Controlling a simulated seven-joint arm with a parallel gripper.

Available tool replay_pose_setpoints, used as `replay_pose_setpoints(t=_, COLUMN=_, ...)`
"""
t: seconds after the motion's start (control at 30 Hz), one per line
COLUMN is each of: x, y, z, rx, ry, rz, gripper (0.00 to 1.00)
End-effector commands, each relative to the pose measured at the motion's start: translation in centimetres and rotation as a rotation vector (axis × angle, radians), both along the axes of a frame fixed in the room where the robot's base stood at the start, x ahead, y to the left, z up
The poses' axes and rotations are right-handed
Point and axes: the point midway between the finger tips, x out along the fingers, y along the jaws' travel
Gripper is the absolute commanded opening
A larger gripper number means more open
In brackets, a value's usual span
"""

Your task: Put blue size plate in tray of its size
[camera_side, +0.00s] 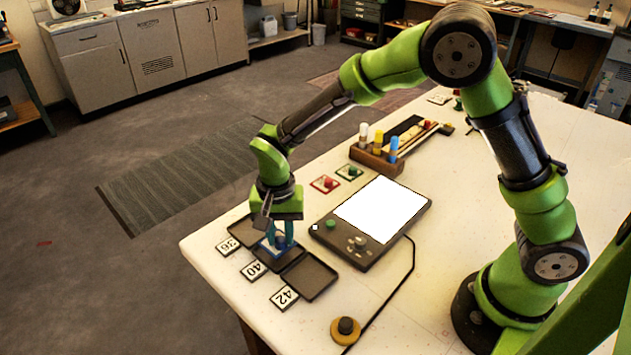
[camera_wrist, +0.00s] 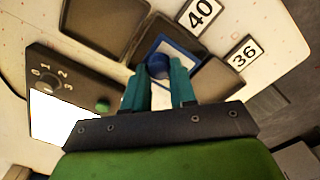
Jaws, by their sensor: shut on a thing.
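My gripper (camera_side: 281,243) is shut on the round blue knob of the blue size plate (camera_side: 265,247), a white plate with a blue border. The wrist view shows the teal fingers (camera_wrist: 163,84) at the knob and the plate (camera_wrist: 188,61) under them. The plate is at the middle tray (camera_wrist: 146,47), whose label reads 40; I cannot tell if it touches the tray floor. The fingers hide part of the plate, and any size mark on it is unreadable. The tray labelled 36 (camera_side: 238,229) and the tray labelled 42 (camera_side: 309,277) are empty where visible.
A control box (camera_side: 330,238) with a white screen and knobs stands right of the trays. A yellow button (camera_side: 346,330) on a cable sits in front.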

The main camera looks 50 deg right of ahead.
Motion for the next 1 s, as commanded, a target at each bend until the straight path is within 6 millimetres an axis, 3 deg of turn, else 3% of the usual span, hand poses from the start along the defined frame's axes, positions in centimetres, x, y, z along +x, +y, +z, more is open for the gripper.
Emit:
replay_pose_setpoints(t=0.13, x=-0.1, y=0.0, z=-2.2, rx=-0.001, ry=0.004, rz=-0.001, gripper=0.0)
replay_pose_setpoints(t=0.5, x=-0.1, y=0.0, z=-2.6, rx=0.0, ry=0.001, rz=-0.001, gripper=0.0)
replay_pose_setpoints(t=0.53, x=-0.1, y=0.0, z=-2.6, rx=0.0, ry=0.001, rz=-0.001, gripper=0.29)
replay_pose_setpoints(t=0.67, x=-0.1, y=0.0, z=-2.6, rx=0.0, ry=0.001, rz=-0.001, gripper=0.49)
replay_pose_setpoints(t=1.0, x=-0.1, y=-0.1, z=-2.1, rx=-0.001, ry=0.002, rz=-0.002, gripper=0.51)
